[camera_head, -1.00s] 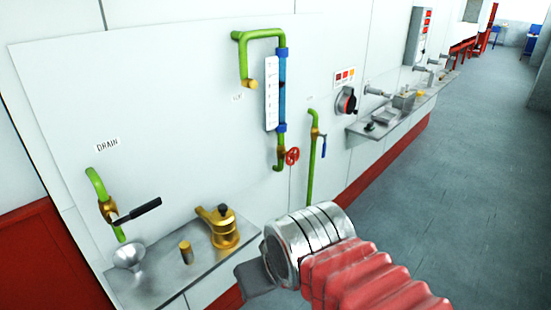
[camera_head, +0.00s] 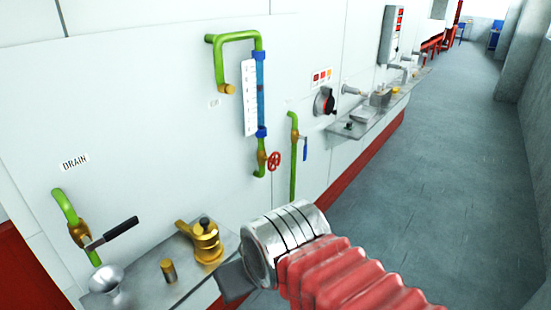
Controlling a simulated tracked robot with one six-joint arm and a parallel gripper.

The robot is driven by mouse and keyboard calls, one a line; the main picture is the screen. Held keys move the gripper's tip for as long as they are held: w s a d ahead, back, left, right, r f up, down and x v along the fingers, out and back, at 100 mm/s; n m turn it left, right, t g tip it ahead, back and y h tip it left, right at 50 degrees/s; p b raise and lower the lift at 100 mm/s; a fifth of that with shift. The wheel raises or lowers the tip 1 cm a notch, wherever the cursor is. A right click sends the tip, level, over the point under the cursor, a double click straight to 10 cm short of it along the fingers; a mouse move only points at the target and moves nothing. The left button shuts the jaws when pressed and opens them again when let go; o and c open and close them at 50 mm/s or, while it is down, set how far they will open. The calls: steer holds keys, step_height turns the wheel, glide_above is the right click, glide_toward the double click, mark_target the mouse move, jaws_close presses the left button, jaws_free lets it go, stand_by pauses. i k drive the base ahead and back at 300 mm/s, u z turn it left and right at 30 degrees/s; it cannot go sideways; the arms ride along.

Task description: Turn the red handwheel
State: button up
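The red handwheel (camera_head: 274,161) is a small spoked wheel on a brass valve at the lower end of the blue gauge tube, on the white wall panel. My gripper (camera_head: 232,283) is in the lower middle of the view, at the end of the silver wrist and red ribbed arm sleeve. It is below the handwheel, nearer to the camera and apart from it. Only a dark grey part of the gripper shows behind the wrist. Its fingers cannot be made out.
A steel shelf (camera_head: 190,290) juts out at lower left, holding a brass valve body (camera_head: 205,242), a brass cylinder (camera_head: 168,270) and a funnel (camera_head: 105,281). A black drain lever (camera_head: 118,231) sticks out above it. A green pipe with a blue lever (camera_head: 305,149) stands right of the handwheel. The grey floor at right is clear.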

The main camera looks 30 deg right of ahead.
mark_target(273, 161)
steer(key=i, duration=0.85)
steer(key=u, duration=0.05)
